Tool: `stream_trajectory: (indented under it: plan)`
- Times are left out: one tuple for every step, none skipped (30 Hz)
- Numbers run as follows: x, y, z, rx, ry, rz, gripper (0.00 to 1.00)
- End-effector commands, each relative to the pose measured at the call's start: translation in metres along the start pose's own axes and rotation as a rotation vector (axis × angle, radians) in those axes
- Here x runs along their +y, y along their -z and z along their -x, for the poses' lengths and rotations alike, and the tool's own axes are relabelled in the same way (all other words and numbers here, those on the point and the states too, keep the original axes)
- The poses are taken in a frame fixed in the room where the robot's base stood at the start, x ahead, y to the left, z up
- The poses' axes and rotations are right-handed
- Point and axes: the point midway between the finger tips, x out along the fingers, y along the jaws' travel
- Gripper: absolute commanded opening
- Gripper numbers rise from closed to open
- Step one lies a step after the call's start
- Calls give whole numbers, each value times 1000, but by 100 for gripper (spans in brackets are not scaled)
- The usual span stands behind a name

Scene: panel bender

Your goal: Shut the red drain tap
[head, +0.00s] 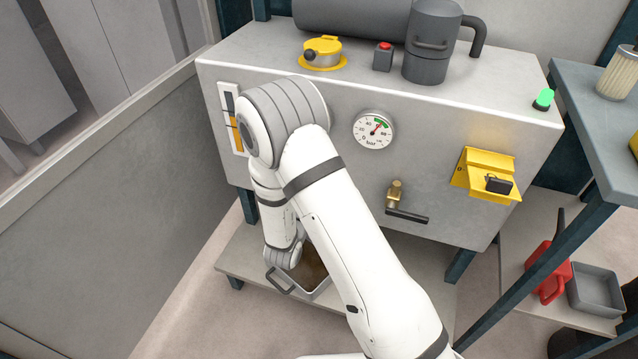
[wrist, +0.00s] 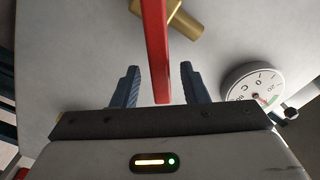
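The red drain tap's lever (wrist: 156,55) runs down from the top edge of the wrist view, with its free end between my fingers. Its brass body (wrist: 183,18) shows at the top, against the grey tank wall. My gripper (wrist: 159,68) is open, with one finger on each side of the lever. Gaps show between the lever and both fingers, so it is not gripped. In the head view the red tap and my gripper are hidden behind my arm.
A pressure gauge (head: 374,130) is on the tank front. Right of my arm are a brass valve with a black handle (head: 407,215) and a yellow bracket (head: 487,172). A tray (head: 318,291) sits on the low shelf below. A grey panel (head: 110,200) stands left.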

Motion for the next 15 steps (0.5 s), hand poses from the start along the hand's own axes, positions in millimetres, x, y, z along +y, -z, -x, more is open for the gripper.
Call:
stream_trajectory:
  plan:
    - [1,0,-6,2,-1,0,40]
    - [1,0,-8,2,-1,0,40]
    - [0,0,-11,1,-1,0,40]
    - [0,0,-12,0,-1,0,40]
    - [0,0,-13,0,-1,0,40]
    - [0,0,-14,-1,-1,0,40]
    - [0,0,-14,-1,-1,0,40]
    - [0,0,-14,-1,-1,1,40]
    - [0,0,-14,-1,-1,1,40]
    - [0,0,-14,-1,-1,1,40]
    - [0,0,-14,-1,-1,1,40]
    - [0,0,-14,-1,-1,1,40]
    - [0,0,-14,-1,-1,1,39]
    - [0,0,-14,-1,-1,1,37]
    - [0,0,-14,-1,-1,1,33]
